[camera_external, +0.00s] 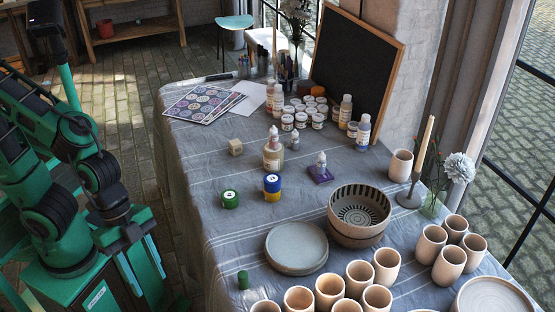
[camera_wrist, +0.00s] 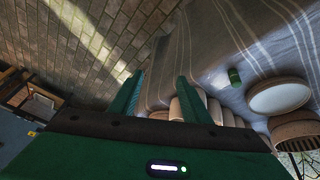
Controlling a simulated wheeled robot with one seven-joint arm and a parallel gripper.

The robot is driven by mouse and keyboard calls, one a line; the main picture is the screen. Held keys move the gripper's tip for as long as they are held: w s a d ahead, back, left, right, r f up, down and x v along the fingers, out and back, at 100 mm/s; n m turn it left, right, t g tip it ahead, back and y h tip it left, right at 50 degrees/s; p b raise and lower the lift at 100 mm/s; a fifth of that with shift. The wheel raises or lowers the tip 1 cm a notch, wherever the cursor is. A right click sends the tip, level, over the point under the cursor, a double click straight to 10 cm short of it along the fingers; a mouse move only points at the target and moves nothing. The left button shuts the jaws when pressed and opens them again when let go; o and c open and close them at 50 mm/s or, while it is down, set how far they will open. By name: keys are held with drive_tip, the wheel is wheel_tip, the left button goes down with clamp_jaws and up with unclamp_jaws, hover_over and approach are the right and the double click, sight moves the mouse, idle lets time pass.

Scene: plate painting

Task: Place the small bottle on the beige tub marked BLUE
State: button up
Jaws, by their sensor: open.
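Several small bottles stand on the table in the external view. One yellowish bottle with a pale cap (camera_external: 272,154) stands near the middle, and a smaller grey one (camera_external: 294,141) is to its right. A small white-topped item (camera_external: 321,160) stands on a purple piece (camera_external: 320,174). I cannot tell which is the task's bottle. Pale tubs with white lids (camera_external: 287,122) cluster behind them; their labels are too small to read, so the BLUE one cannot be picked out. My gripper (camera_wrist: 160,80) shows in the wrist view, open and empty, at the table's edge, away from the bottles.
A green cylinder (camera_external: 243,280), also in the wrist view (camera_wrist: 235,77), is near plates (camera_external: 297,245), a striped bowl (camera_external: 358,238) and clay cups (camera_external: 330,290). A blackboard (camera_external: 352,65) leans behind.

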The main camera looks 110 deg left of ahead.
drive_tip(key=s+d+r+m+g+y, duration=0.1)
drive_tip(key=s+d, duration=0.3)
drive_tip(key=s, duration=0.6)
drive_tip(key=s+d+r+m+g+y, duration=0.1)
drive_tip(key=s+d+m+g, duration=0.2)
drive_tip(key=s, duration=0.6)
drive_tip(key=shift+s+d, duration=0.35)
drive_tip(key=shift+d, duration=0.05)
